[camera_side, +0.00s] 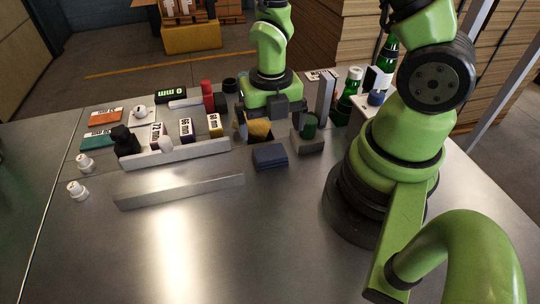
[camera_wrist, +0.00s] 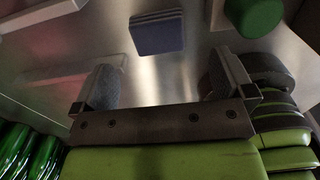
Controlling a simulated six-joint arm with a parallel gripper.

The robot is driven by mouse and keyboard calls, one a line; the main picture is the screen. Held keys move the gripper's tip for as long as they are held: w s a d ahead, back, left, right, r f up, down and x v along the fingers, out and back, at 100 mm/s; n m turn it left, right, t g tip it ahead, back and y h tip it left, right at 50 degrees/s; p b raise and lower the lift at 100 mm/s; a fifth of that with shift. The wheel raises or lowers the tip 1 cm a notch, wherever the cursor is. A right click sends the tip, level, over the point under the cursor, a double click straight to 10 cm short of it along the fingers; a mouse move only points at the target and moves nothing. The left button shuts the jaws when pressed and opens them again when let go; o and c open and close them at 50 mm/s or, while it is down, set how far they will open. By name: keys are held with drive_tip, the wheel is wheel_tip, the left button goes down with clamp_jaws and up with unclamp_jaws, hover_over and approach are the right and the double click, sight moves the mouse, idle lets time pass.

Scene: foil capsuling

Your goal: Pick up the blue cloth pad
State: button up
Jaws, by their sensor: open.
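The blue cloth pad (camera_side: 269,156) lies flat on the metal table as a small folded stack, in front of my gripper in the side view. It also shows in the wrist view (camera_wrist: 156,35), beyond the fingertips and roughly between their lines, with its layered edge at the top. My gripper (camera_wrist: 166,78) is open, with its two grey fingers wide apart and nothing between them. In the side view my gripper (camera_side: 268,124) is behind the pad and apart from it; its fingertips are partly hard to make out.
A green cylinder in a grey block (camera_side: 308,143) stands close right of the pad. A yellow item (camera_side: 260,129) shows just behind it. Long metal rails (camera_side: 178,153) and several small boxes (camera_side: 186,131) stand to the left. Green bottles (camera_side: 348,88) stand back right. The table front is clear.

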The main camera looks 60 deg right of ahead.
sight(270, 152)
drive_tip(key=shift+a+f, duration=0.15)
drive_tip(key=shift+f, duration=1.75)
drive_tip(key=shift+a+f, duration=0.1)
drive_tip(key=shift+f, duration=1.75)
drive_tip(key=c, duration=0.9)
